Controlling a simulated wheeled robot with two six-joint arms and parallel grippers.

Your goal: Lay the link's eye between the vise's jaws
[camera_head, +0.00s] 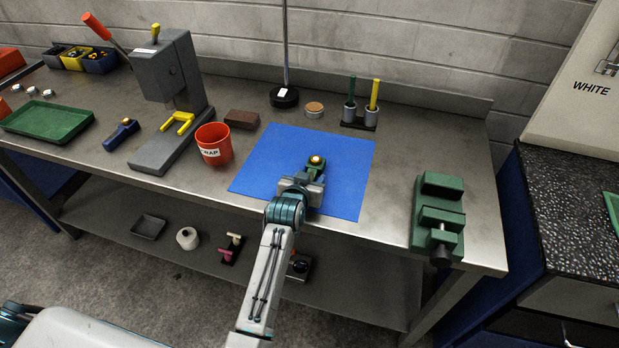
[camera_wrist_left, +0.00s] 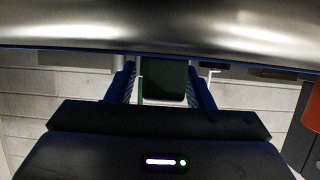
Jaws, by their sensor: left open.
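A dark green link (camera_head: 316,172) with a brass-coloured round piece at its far end lies or is held over the blue mat (camera_head: 262,170). My left gripper (camera_head: 311,180) is at the near end of it, low over the mat, and open. In the left wrist view a dark green block (camera_wrist_left: 165,82), likely part of the link, shows between my two fingers; contact cannot be told. The green vise (camera_head: 441,186) stands on the bench to the right, with a gap between its jaw blocks and a dark screw towards the front. My right gripper is not in view.
A red pail (camera_head: 214,146) and grey press (camera_head: 168,70) stand left of the mat. A brown block (camera_head: 242,119), a round pole base (camera_head: 284,97) and a holder with green and yellow handles (camera_head: 360,117) stand behind. Bare bench lies between mat and vise.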

